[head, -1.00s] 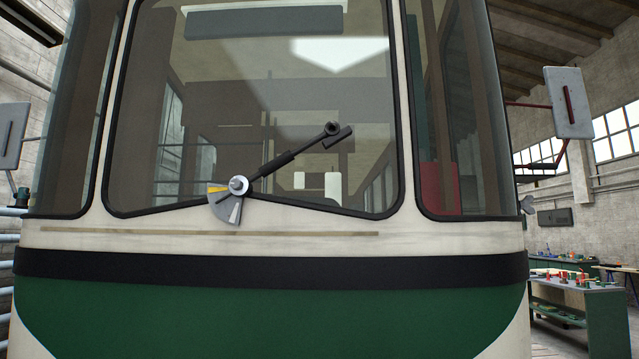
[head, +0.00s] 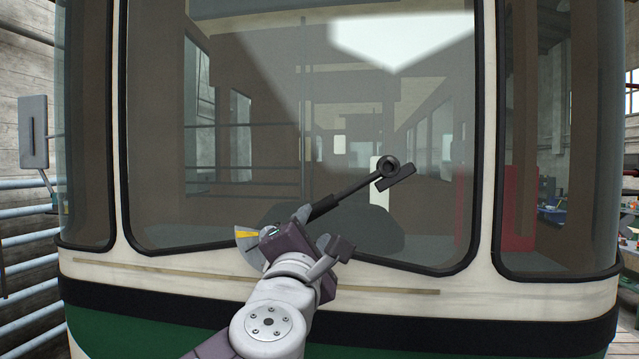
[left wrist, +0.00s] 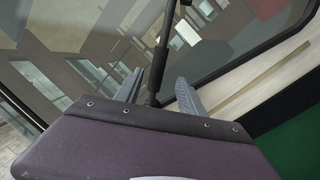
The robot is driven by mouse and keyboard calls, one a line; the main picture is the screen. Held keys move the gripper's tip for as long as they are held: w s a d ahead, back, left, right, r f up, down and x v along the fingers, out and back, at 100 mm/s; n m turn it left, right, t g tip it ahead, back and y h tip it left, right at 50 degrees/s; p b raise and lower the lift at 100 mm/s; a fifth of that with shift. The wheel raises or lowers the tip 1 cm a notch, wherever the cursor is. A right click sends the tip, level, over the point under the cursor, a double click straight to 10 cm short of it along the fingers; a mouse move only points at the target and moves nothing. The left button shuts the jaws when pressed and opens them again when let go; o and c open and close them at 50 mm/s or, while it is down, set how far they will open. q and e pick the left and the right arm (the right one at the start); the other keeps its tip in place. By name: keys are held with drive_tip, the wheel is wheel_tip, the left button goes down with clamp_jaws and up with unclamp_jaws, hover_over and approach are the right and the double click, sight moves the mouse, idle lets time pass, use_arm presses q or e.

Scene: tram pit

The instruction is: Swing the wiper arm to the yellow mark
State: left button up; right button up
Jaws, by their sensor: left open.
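The black wiper arm (head: 350,186) slants up and right across the windscreen, with a ring and a short block (head: 396,176) at its upper end. The yellow mark (head: 246,234) is on the grey fan-shaped plate at the arm's lower end, to the left of the arm. My left gripper (head: 312,226) is open at the lower part of the arm and hides the pivot and part of the plate. In the left wrist view the wiper arm (left wrist: 161,55) runs between the two open fingers (left wrist: 160,80); contact is not clear. My right gripper is not in view.
The windscreen glass (head: 250,110) lies behind the wiper, with a cream panel (head: 180,268) and a black band (head: 110,305) below. A mirror (head: 33,130) stands at the left, near blue rails (head: 30,265). Free air surrounds the wiper's upper end.

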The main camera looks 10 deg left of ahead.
sight(319, 210)
use_arm(q)
drive_tip(key=p+x, duration=0.1)
drive_tip(key=x, duration=0.1)
drive_tip(key=r+p+x, duration=0.1)
drive_tip(key=x, duration=0.1)
drive_tip(key=shift+w, duration=0.3)
drive_tip(key=x, duration=0.3)
drive_tip(key=p+x, duration=0.1)
drive_tip(key=shift+w+f, duration=0.3)
drive_tip(key=shift+s+r, duration=0.1)
drive_tip(key=shift+s, duration=0.25)
clamp_jaws()
idle(0.4)
